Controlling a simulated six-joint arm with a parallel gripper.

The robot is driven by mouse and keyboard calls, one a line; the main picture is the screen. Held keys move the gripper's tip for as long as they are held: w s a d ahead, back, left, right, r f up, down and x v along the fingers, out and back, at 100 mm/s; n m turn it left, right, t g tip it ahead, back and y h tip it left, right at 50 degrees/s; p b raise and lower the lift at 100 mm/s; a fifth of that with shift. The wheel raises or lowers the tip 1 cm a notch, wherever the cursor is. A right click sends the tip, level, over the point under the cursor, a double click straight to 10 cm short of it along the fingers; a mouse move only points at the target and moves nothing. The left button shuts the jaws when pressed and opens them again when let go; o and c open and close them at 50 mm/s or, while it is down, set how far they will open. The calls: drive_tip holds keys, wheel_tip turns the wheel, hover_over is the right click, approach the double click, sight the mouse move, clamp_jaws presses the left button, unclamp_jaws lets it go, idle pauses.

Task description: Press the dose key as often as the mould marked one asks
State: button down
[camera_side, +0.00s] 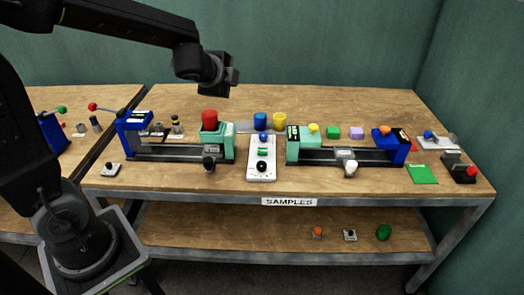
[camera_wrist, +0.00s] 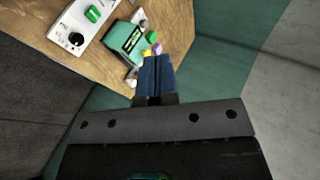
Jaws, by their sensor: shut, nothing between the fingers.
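A white control panel (camera_side: 261,172) lies between the two presses, with a blue knob, a green key or display (camera_side: 262,151) and a black knob (camera_side: 262,167). It also shows in the wrist view (camera_wrist: 98,30). I cannot tell which part is the dose key. The left press (camera_side: 180,150) has a red cylinder (camera_side: 209,118) on its teal end. I cannot read any mould's mark. My gripper (camera_side: 231,88) is shut and empty, high above the bench, apart from everything.
Blue (camera_side: 260,121) and yellow (camera_side: 279,121) cylinders stand behind the panel. A green block (camera_side: 333,132) and a purple block (camera_side: 356,132) sit behind the right press. A green plate (camera_side: 421,174) lies at right. Small items lie on the lower shelf (camera_side: 250,228). The front bench strip is mostly clear.

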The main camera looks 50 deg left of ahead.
drive_tip(key=w+a+f+m+h, duration=0.2)
drive_tip(key=w+f+m, duration=0.4)
drive_tip(key=w+m, duration=0.15)
drive_tip(key=m+h, duration=0.3)
drive_tip(key=m, duration=0.5)
hover_over(261, 150)
wheel_tip(261, 150, down, 11)
drive_tip(key=shift+a+f+g, duration=0.1)
drive_tip(key=shift+f+g, duration=0.05)
drive_tip(key=shift+g, duration=0.25)
drive_tip(key=shift+f, duration=4.4)
drive_tip(key=shift+f, duration=0.1)
drive_tip(key=shift+f, duration=0.3)
